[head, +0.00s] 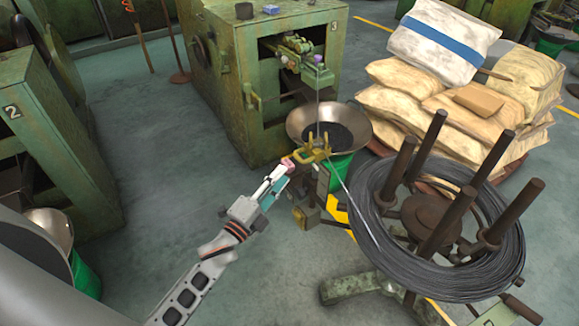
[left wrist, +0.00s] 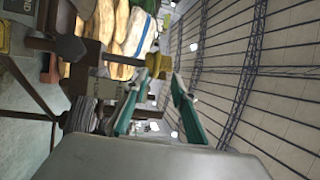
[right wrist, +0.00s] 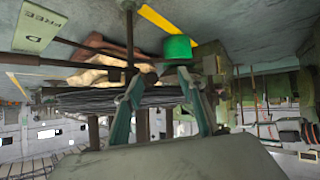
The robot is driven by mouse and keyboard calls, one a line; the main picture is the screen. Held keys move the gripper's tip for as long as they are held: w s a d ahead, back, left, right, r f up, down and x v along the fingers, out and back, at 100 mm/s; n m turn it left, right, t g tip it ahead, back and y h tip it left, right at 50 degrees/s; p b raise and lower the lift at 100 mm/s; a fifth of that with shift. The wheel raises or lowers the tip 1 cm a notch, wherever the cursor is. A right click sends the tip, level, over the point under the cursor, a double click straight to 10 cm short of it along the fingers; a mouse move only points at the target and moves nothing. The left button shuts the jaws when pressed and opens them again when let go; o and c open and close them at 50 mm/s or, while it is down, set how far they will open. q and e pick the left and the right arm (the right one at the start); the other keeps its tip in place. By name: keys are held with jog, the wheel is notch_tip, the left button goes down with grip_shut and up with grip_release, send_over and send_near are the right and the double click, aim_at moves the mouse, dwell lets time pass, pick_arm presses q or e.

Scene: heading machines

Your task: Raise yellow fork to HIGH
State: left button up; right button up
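The yellow fork (head: 314,152) stands with its prongs up beside the steel bowl, at the wire running to the coil. A small pink piece (head: 288,163) is just left of its base. My left gripper (head: 284,172) reaches in from the lower left, its tips close to the pink piece and the fork. In the left wrist view, its teal fingers (left wrist: 159,77) are apart, with a yellow part (left wrist: 158,66) showing between and beyond the tips; contact cannot be told. My right gripper (right wrist: 158,80) is open, with nothing seen between its fingers. It is not in the head view.
A black wire coil (head: 375,240) on a stand with upright brown posts fills the right front. A green machine (head: 265,90) stands behind the bowl (head: 360,118), which sits over a green bucket (head: 340,170). Stacked sacks (head: 400,75) are at the back right.

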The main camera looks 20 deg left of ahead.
pick_arm(q)
jog(key=shift+v, duration=1.2)
jog(key=s+d+f+n+g+y, duration=0.2)
jog(key=s+f+n+g, duration=0.6)
jog(key=s+f+n, duration=0.8)
jog(key=s+f, duration=0.1)
jog(key=s, duration=0.4)
jog(key=shift+s+d+f+g+y, duration=0.3)
jog(key=shift+s+d+f, duration=0.05)
jog(key=shift+d+f, duration=0.05)
dwell(1.1)
